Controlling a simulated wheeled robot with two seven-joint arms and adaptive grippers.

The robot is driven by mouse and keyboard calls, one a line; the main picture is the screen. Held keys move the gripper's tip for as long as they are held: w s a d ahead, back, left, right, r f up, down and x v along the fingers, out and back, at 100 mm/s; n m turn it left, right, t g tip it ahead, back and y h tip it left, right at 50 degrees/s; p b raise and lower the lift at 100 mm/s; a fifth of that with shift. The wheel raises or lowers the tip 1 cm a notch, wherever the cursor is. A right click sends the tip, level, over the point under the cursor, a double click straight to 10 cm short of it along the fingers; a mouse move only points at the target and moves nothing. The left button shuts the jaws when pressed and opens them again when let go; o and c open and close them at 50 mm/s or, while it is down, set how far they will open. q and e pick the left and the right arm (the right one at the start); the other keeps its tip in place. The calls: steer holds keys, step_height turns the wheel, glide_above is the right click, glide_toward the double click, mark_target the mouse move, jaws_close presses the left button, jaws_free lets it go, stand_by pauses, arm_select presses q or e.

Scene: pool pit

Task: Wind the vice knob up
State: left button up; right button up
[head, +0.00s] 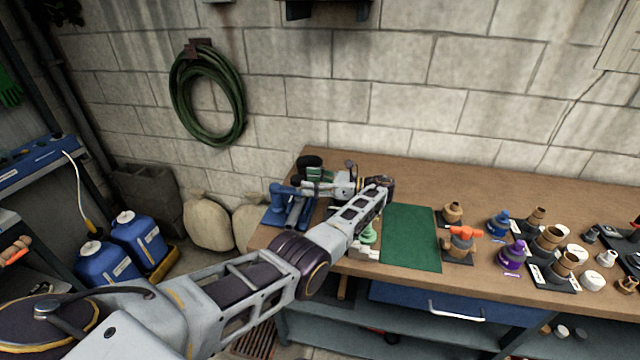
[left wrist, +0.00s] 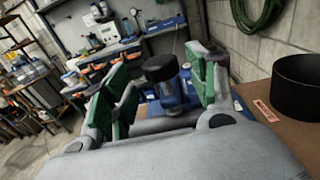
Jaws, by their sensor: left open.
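The blue vice (head: 283,204) stands at the left end of the wooden workbench. A black knob (head: 309,161) shows just above and behind my left gripper (head: 318,178). In the left wrist view the black knob (left wrist: 160,68) appears between the green-padded fingers of the open left gripper (left wrist: 160,82). There is a visible gap between the knob and the fingers on each side. Blue parts of the vice (left wrist: 178,95) show below and behind the knob. My gripper and arm hide part of the vice in the head view. My right gripper is in neither view.
A green mat (head: 410,238) lies right of my left arm. Beyond it are a valve with an orange handle (head: 461,240) and several small fittings. A black cylinder (left wrist: 300,88) stands close by at right in the left wrist view. The brick wall (head: 400,80) rises behind the bench.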

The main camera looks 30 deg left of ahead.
arm_select(q)
steer(key=shift+w+d, duration=0.15)
steer(key=shift+d, duration=0.3)
steer(key=shift+d, duration=0.1)
steer(key=shift+v, duration=0.75)
steer(key=shift+d, duration=0.1)
